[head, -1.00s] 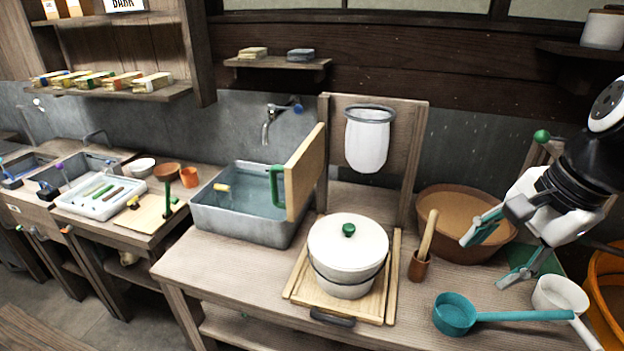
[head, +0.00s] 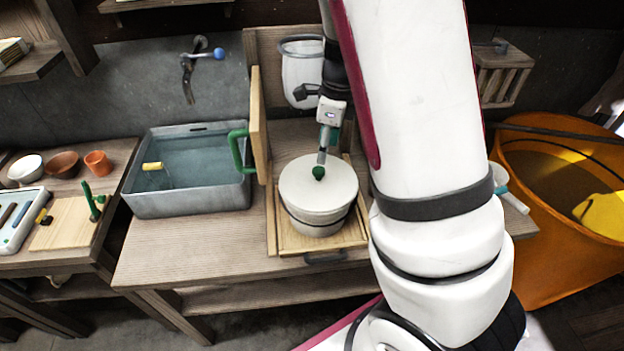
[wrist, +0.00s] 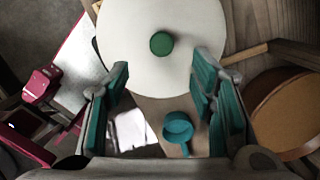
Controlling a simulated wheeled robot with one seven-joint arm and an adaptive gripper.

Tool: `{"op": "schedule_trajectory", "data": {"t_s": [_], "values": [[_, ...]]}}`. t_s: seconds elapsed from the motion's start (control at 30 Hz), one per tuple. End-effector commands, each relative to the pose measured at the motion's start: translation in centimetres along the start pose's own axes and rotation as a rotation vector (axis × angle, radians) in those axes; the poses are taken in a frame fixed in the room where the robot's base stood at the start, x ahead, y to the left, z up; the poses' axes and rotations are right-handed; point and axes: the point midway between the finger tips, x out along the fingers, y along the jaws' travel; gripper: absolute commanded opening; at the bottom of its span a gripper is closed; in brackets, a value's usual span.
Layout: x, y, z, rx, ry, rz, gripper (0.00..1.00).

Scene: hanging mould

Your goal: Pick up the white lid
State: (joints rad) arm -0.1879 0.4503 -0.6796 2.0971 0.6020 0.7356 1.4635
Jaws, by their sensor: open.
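The round white lid (head: 300,184) with a small green knob (head: 318,173) sits on a white pot (head: 316,228) on a wooden tray (head: 275,240). In the wrist view the lid (wrist: 125,40) and its green knob (wrist: 161,43) show ahead of the fingers. My gripper (wrist: 160,85) has teal fingers spread apart with nothing between them, and the knob lies beyond the tips, roughly centred. In the head view the gripper (head: 326,140) points down just above and behind the knob; whether it touches cannot be told.
A green-handled wooden board (head: 258,125) stands close left of the pot, beside a grey sink of water (head: 190,200). A hanging white bag (head: 300,75) is behind. An orange tub (head: 540,250) is at right. A teal ladle (wrist: 178,130) shows in the wrist view.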

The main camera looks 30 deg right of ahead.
Motion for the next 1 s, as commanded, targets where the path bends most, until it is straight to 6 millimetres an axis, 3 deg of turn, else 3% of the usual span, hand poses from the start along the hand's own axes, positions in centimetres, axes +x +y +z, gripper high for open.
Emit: {"op": "schedule_trajectory", "data": {"t_s": [0.1, 0.47, 0.7, 1.0], "values": [[2.2, 0.0, -0.1, 0.002, 0.002, 0.002, 0.51], [5.0, 0.0, 0.2, -0.002, 0.002, 0.002, 0.51], [8.2, -0.1, 0.6, -0.001, 0.002, 0.002, 0.51], [9.2, -0.2, 0.7, -0.002, -0.001, -0.001, 0.51]]}}
